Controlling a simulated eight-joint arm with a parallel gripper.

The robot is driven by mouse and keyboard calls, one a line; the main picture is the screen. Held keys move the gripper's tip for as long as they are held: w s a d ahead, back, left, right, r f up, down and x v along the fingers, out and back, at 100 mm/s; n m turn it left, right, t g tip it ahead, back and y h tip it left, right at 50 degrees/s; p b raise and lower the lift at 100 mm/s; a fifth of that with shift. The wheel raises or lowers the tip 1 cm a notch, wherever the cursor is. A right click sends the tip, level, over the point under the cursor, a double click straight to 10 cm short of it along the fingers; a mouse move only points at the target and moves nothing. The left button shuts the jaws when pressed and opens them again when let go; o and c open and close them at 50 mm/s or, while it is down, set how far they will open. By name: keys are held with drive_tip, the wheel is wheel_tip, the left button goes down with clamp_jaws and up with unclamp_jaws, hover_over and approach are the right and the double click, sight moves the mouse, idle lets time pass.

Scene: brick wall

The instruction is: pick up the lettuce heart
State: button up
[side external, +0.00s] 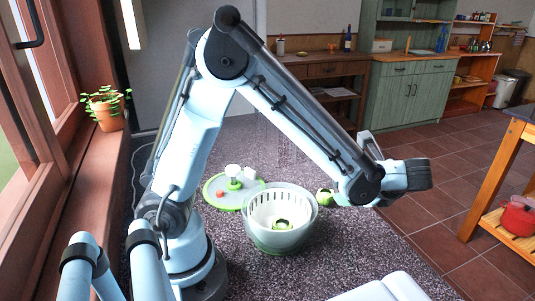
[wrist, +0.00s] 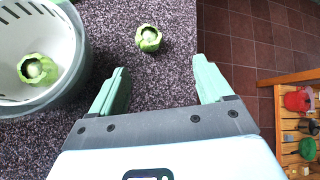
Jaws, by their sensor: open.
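One green lettuce heart (wrist: 148,38) lies on the dark speckled surface, ahead of my gripper and between the lines of its two fingers in the wrist view. In the side external view this lettuce heart (side external: 324,197) is just right of the salad spinner bowl, partly covered by my arm. A second lettuce heart (wrist: 38,69) sits inside the white basket (wrist: 20,28); it shows in the side external view (side external: 282,225) too. My gripper (wrist: 160,66) is open and empty, its green fingers wide apart. Its fingertips cannot be made out in the side external view.
The spinner bowl (side external: 284,244) stands close left of the loose lettuce. A green round lid (side external: 222,200) lies behind it, with a small red item (side external: 220,194) on it. A white object (side external: 388,288) is at the front edge. A wooden shelf unit (side external: 505,190) stands at right.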

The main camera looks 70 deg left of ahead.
sight(330, 199)
drive_tip(key=f+m+y, duration=0.1)
drive_tip(key=d+f+m+g+y, duration=0.1)
drive_tip(key=d+f+y, duration=0.1)
drive_tip(key=shift+w+d+f+m, duration=0.15)
drive_tip(key=shift+w+f+m, duration=0.15)
drive_tip(key=shift+f+m, duration=0.1)
drive_tip(key=shift+s+d+f+g+y, duration=0.2)
drive_tip(key=shift+f+g+y, duration=0.1)
drive_tip(key=shift+f+y, duration=0.1)
drive_tip(key=shift+m, duration=0.3)
drive_tip(key=x, duration=0.6)
drive_tip(key=shift+a+f, duration=0.2)
drive_tip(key=shift+a, duration=0.15)
drive_tip(key=shift+s+x, duration=0.15)
drive_tip(key=shift+x, duration=1.15)
drive_tip(key=shift+s+x, duration=0.15)
drive_tip(key=shift+x, duration=1.2)
drive_tip(key=shift+d+f, duration=0.1)
drive_tip(key=shift+c, duration=0.4)
drive_tip(key=c, duration=1)
drive_tip(key=shift+c, duration=0.2)
drive_tip(key=shift+r, duration=5.05)
